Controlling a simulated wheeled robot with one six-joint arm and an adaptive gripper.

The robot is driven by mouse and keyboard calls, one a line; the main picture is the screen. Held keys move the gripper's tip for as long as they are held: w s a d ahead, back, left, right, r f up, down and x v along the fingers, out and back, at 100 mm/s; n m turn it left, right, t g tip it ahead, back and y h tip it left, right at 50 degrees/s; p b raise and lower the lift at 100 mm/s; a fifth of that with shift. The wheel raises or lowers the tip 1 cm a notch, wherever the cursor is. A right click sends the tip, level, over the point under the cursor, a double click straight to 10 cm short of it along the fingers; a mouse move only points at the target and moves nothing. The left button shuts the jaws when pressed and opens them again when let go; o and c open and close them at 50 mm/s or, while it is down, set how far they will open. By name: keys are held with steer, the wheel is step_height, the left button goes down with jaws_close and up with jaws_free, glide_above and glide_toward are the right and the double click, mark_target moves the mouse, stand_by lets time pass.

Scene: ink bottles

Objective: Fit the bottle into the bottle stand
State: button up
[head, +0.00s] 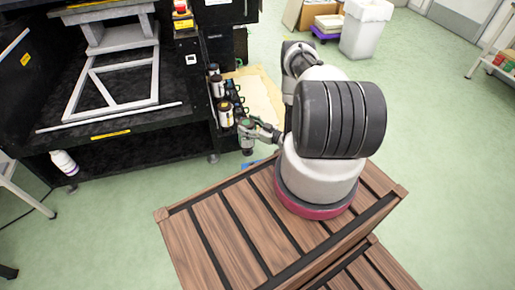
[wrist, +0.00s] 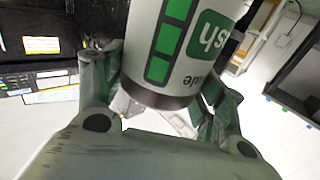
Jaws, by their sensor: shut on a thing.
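The lettering reads upside down and the bottle's far end is cut off by the frame's top. In the head view my gripper (head: 248,128) is beside the black machine's right side, close to the bottle stand (head: 238,103), which shows green ring shapes. The held bottle (head: 247,146) is small and partly covered there. I cannot tell whether it touches the stand.
Other bottles stand beside the rings, one with a yellow label (head: 226,115) and a dark-topped one (head: 215,84). The black machine (head: 110,150) fills the left. A wooden slatted surface (head: 225,225) lies in front. Green floor is open at right.

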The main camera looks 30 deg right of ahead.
steer(key=s+f+n+g+y, duration=0.1)
steer(key=s+f+y, duration=0.1)
steer(key=s+f, duration=0.6)
steer(key=shift+a+f+n, duration=0.25)
steer(key=shift+f+n, duration=0.05)
steer(key=shift+f, duration=1.9)
steer(key=shift+s+d, duration=0.1)
steer(key=shift+s, duration=0.15)
steer(key=shift+s+d, duration=0.15)
steer(key=shift+s, duration=0.05)
steer(key=o, duration=1.9)
